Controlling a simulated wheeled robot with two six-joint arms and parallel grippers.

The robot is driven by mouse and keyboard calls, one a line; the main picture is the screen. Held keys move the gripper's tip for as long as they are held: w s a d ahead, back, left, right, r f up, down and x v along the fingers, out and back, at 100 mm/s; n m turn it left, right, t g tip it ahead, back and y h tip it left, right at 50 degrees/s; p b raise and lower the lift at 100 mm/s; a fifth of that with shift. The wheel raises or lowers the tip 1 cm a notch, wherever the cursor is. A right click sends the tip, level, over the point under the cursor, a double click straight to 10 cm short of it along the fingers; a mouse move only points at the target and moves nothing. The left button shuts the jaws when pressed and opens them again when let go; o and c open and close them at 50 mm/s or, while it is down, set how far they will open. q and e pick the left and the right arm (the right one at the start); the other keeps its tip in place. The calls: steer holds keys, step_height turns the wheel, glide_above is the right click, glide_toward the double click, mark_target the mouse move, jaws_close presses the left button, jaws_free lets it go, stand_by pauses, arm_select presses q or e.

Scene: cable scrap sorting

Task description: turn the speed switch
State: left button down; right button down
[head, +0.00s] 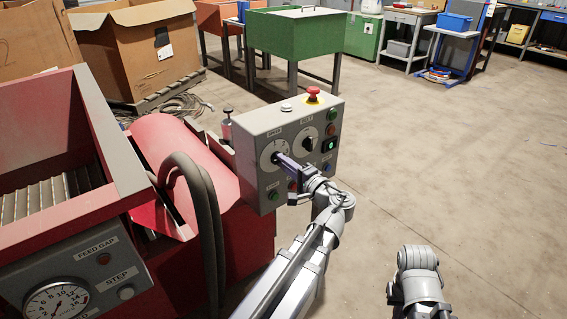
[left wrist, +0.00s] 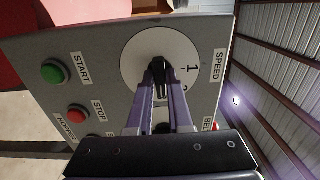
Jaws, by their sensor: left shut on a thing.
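The speed switch is a black knob on a round white dial (head: 267,152) on the left part of the grey control box (head: 262,193). In the left wrist view the switch's black knob (left wrist: 159,66) sits between my fingertips, in front of the white dial (left wrist: 133,62) beside the SPEED label. My left gripper (head: 281,160), with purple fingers, is shut on the knob; it also fills the middle of the left wrist view (left wrist: 160,88). The fingers hide part of the knob and dial. The right arm shows at the lower right, but its gripper is out of view.
A second black rotary knob (head: 309,143), a red emergency button (head: 313,95) and a lit green button (head: 328,146) are on the same box. The red machine (head: 165,150) with thick hoses stands left. The floor to the right is open.

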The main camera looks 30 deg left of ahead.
stand_by(0.4)
arm_select(q)
steer(key=c, duration=0.8)
jaws_free()
steer(key=shift+c, duration=0.2)
steer(key=shift+d, duration=0.1)
steer(key=v, duration=0.7)
steer(key=shift+s+d, duration=0.15)
steer(key=shift+d, duration=0.15)
steer(key=shift+f, duration=0.1)
